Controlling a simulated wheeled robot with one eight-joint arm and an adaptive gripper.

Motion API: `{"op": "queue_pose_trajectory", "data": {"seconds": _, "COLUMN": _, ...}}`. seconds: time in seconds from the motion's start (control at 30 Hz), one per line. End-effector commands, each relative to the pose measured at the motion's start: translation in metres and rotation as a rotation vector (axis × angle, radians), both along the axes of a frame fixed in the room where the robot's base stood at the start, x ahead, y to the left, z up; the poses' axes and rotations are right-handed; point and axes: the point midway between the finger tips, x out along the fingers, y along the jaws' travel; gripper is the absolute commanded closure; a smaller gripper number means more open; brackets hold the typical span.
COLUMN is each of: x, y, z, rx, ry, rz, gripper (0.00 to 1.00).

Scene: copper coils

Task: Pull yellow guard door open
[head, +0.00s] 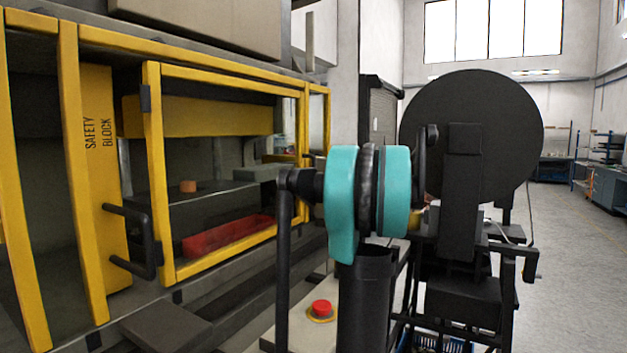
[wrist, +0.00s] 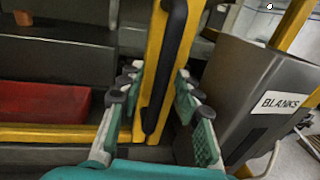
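The yellow guard door (head: 153,170) is a framed window panel on the machine front in the head view, and looks shut. A black bar handle (head: 145,245) stands at its lower left. In the wrist view a yellow post (wrist: 153,62) carries a black upright handle (wrist: 172,60), with the red tray's window to its left. My gripper (wrist: 158,95) is open, with teal-padded fingers on either side of this post and handle. I cannot tell whether they touch. In the head view my arm hides my gripper and this handle.
A red tray (head: 205,240) lies behind the window. A grey box marked BLANKS (wrist: 250,85) stands close right of my fingers. A red button (head: 321,307) is low in front of the machine. A large black disc (head: 490,105) stands at right. Floor is free at far right.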

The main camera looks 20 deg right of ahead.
Motion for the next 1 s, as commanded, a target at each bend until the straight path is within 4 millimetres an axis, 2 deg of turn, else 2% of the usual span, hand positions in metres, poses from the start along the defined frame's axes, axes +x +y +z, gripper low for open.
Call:
{"op": "queue_pose_trajectory", "data": {"seconds": 0.07, "x": -0.0002, "y": -0.0001, "z": 0.0000, "rx": 0.000, "ry": 0.000, "rz": 0.000, "gripper": 0.68}}
{"op": "queue_pose_trajectory", "data": {"seconds": 0.3, "x": -0.0002, "y": -0.0002, "z": 0.0000, "rx": 0.000, "ry": 0.000, "rz": 0.000, "gripper": 0.98}}
{"op": "queue_pose_trajectory", "data": {"seconds": 0.33, "x": -0.0003, "y": -0.0001, "z": 0.0000, "rx": 0.000, "ry": 0.000, "rz": 0.000, "gripper": 1.00}}
{"op": "queue_pose_trajectory", "data": {"seconds": 0.83, "x": -0.0009, "y": -0.0006, "z": 0.0000, "rx": 0.000, "ry": 0.000, "rz": -0.001, "gripper": 1.00}}
{"op": "queue_pose_trajectory", "data": {"seconds": 1.0, "x": -0.0099, "y": -0.0064, "z": 0.0001, "rx": 0.000, "ry": 0.000, "rz": -0.020, "gripper": 1.00}}
